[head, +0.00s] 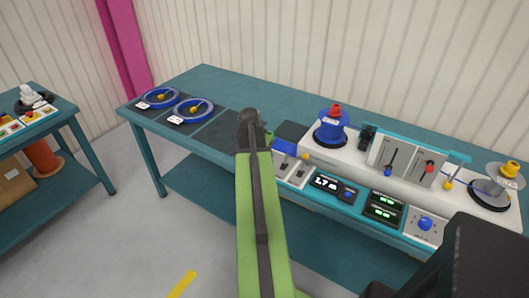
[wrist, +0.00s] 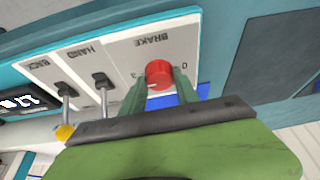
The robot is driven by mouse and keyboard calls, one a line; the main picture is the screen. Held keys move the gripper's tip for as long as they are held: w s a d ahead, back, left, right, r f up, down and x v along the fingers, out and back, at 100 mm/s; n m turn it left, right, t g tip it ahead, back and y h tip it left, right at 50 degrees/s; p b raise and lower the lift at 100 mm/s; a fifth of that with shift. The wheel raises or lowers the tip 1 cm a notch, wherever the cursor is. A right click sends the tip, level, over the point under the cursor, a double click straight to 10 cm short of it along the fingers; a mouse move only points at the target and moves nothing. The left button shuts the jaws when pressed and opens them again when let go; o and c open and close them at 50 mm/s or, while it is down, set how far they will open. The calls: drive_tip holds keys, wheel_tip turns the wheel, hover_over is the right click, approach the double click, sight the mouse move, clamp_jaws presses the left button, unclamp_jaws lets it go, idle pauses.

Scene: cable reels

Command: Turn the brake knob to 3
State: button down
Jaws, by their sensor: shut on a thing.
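The brake knob (wrist: 159,73) is a round red knob on a white panel in the wrist view, under the word BRAKE, which appears upside down. A 3 is printed to its left and a 0 to its right. A small pale mark shows on the knob's lower left edge, toward the 3 side; its exact reading is hard to tell. My gripper (wrist: 160,82) has its two green fingers on either side of the knob, shut on it. In the head view my green arm hides the knob and most of the gripper.
Two levers, HAND (wrist: 104,84) and BACK (wrist: 65,92), stand left of the knob in the wrist view. In the head view a blue reel (head: 331,127) and a lever block (head: 403,160) stand on the white machine to the right. Blue rings (head: 190,110) lie at the left.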

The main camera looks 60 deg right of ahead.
idle(0.4)
drive_tip(key=c, duration=0.9)
unclamp_jaws()
drive_tip(key=p+v, duration=1.6)
drive_tip(key=v, duration=0.1)
drive_tip(key=shift+r, duration=0.25)
drive_tip(key=shift+w, duration=0.1)
